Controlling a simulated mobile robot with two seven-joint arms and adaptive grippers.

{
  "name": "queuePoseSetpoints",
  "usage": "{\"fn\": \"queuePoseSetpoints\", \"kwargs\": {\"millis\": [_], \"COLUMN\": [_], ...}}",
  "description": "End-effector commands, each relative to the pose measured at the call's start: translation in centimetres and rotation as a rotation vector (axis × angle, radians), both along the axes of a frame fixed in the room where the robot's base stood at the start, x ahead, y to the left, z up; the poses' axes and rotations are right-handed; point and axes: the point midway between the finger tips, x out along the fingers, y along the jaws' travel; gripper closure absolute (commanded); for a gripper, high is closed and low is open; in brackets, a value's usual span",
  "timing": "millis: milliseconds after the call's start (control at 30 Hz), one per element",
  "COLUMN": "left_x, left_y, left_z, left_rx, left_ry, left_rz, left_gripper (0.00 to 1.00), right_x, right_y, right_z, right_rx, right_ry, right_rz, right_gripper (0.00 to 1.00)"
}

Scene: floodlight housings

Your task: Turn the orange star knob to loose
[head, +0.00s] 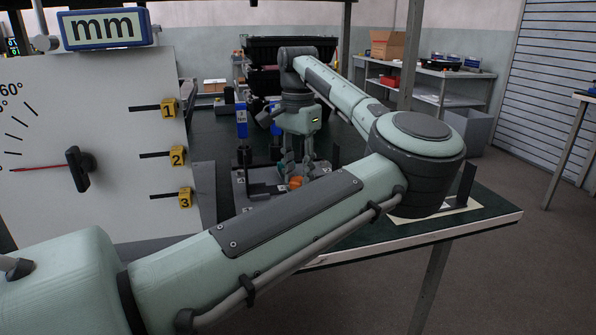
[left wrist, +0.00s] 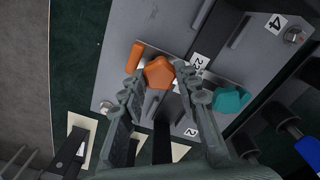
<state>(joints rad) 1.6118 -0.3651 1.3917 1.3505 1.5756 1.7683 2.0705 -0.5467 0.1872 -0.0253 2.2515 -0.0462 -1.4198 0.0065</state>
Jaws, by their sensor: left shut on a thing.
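The orange star knob (left wrist: 159,72) sits on a grey fixture plate (left wrist: 120,28) in the left wrist view. My left gripper (left wrist: 160,80) has a finger on each side of it and is shut on it. In the head view the left gripper (head: 298,174) points down at the bench, with a bit of the orange knob (head: 296,182) showing between and below the fingers. The fingers hide part of the knob's sides. My right gripper is not in view.
An orange bar (left wrist: 135,56) lies left of the knob, and a teal knob (left wrist: 230,99) is to its right. A blue-topped clamp (head: 242,124) stands left of the gripper. A white dial board (head: 110,110) is at the left. Shelving (head: 440,74) stands behind.

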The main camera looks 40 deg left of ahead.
Motion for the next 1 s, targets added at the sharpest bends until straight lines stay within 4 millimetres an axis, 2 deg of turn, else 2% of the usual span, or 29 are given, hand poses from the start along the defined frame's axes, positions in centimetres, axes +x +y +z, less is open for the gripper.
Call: {"fn": "queuePoseSetpoints", "kwargs": {"millis": [400,933,967,1000], "left_x": [0.0,0.01,0.01,0.01], "left_y": [-0.01,0.0,0.0,0.0], "left_z": [0.0,-0.02,-0.02,-0.02], "left_rx": [0.0,0.0,0.0,0.0], "left_ry": [0.0,0.0,0.0,0.0], "left_rz": [0.183,0.207,0.207,0.207], "left_gripper": [0.98,0.98,0.68,0.63], "right_x": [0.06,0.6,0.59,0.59], "right_y": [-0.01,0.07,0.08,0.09], "right_z": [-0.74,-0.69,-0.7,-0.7], "right_rx": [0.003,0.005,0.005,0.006], "right_ry": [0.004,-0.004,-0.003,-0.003], "right_rz": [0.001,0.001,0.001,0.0], "right_gripper": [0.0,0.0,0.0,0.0]}}
